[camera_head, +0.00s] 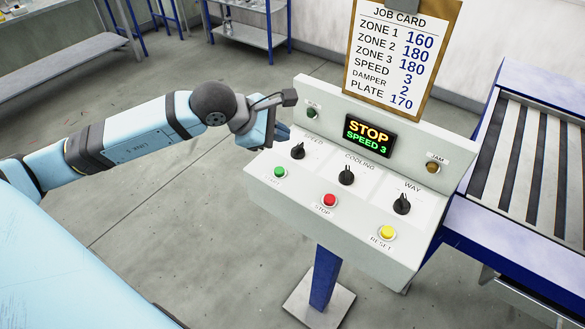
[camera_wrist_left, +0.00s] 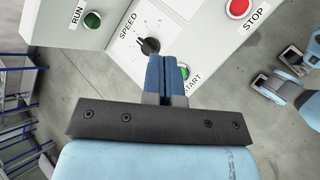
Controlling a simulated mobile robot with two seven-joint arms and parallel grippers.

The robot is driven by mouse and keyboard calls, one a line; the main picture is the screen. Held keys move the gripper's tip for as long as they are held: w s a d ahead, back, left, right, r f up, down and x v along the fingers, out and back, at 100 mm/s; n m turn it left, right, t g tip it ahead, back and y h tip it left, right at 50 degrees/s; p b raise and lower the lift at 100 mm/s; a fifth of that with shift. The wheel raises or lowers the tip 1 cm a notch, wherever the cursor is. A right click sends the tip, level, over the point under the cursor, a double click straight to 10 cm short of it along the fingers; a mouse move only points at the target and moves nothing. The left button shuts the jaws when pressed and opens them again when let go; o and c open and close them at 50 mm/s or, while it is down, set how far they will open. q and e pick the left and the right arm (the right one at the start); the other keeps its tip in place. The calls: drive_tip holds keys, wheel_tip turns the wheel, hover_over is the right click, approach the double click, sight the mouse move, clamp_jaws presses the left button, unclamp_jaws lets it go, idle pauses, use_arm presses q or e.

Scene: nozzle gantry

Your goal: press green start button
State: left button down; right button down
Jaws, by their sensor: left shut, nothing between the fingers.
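The green start button (camera_head: 280,172) sits at the left of the lower row on the grey control console (camera_head: 330,262). It also shows in the left wrist view (camera_wrist_left: 185,72), partly hidden behind my fingers, beside the START label. My left gripper (camera_head: 283,132) is at the console's left edge, behind and above the start button in the head view. Its blue fingers show in the left wrist view (camera_wrist_left: 167,72), shut together and empty, between the speed knob (camera_wrist_left: 149,46) and the start button. I cannot tell how far the tips are from the panel.
The red stop button (camera_head: 329,200) and yellow reset button (camera_head: 387,233) share the lower row. Dark knobs (camera_head: 346,174) stand above them. The display (camera_head: 369,136) reads STOP, SPEED 3. A job card (camera_head: 398,50) stands behind. A slatted conveyor (camera_head: 530,160) is at right.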

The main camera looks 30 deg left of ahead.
use_arm(q)
drive_tip(key=shift+w+a+r, duration=0.2)
drive_tip(key=shift+a+r, duration=0.05)
drive_tip(key=shift+a, duration=0.1)
drive_tip(key=shift+f, duration=0.1)
drive_tip(key=b, duration=0.2)
hover_over(279, 172)
wheel_tip(279, 172, down, 6)
drive_tip(key=shift+f, duration=0.1)
wheel_tip(279, 172, down, 2)
drive_tip(key=shift+f+b, duration=0.1)
drive_tip(key=shift+b, duration=0.85)
drive_tip(key=shift+w+f, duration=0.1)
drive_tip(key=shift+f, duration=0.1)
